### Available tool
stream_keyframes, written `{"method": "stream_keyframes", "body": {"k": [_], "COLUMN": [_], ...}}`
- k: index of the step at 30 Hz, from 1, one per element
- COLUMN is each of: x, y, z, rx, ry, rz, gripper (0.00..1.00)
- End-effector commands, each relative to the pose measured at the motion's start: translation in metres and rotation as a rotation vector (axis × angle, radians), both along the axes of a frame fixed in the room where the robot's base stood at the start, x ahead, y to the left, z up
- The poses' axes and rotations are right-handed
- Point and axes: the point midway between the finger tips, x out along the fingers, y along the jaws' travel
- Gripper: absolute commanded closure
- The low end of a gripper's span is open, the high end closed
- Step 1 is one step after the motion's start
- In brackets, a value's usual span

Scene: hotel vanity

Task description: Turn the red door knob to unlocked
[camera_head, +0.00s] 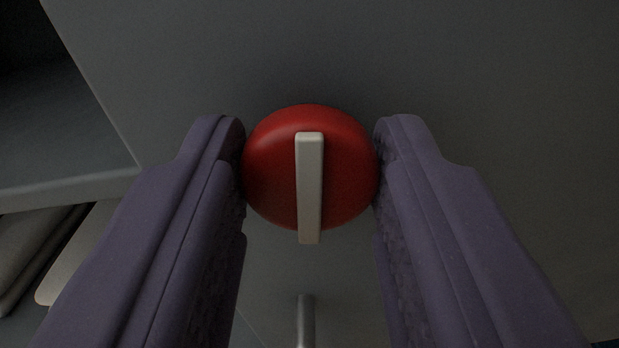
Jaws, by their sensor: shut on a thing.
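The red door knob (268,165) is a round red disc in the middle of the view, on a dark grey door panel (310,55). A pale, narrow bar (309,185) crosses its face and stands upright in the picture, its lower end reaching a little past the disc's bottom edge. My gripper (310,165) has its two purple fingers against the left and right sides of the disc and is shut on it. The fingers hide the knob's outermost sides. No marking for locked or unlocked shows.
A grey metal rod (305,320) shows below the knob, between the fingers. At the left is a dark open recess (50,120) with a pale ledge (75,190) and light padded shapes (75,255) below. The panel around the knob is bare.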

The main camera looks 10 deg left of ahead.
Motion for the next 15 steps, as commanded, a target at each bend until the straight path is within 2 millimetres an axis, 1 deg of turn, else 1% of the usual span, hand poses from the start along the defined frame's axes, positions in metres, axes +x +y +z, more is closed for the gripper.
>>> {"method": "stream_keyframes", "body": {"k": [6, 15], "x": [-0.0006, -0.0009], "y": [0.0005, 0.0003], "z": [-0.0013, -0.0018], "rx": [-0.114, -0.184], "ry": [0.004, 0.005], "rz": [0.002, 0.001], "gripper": [0.93, 0.93]}}
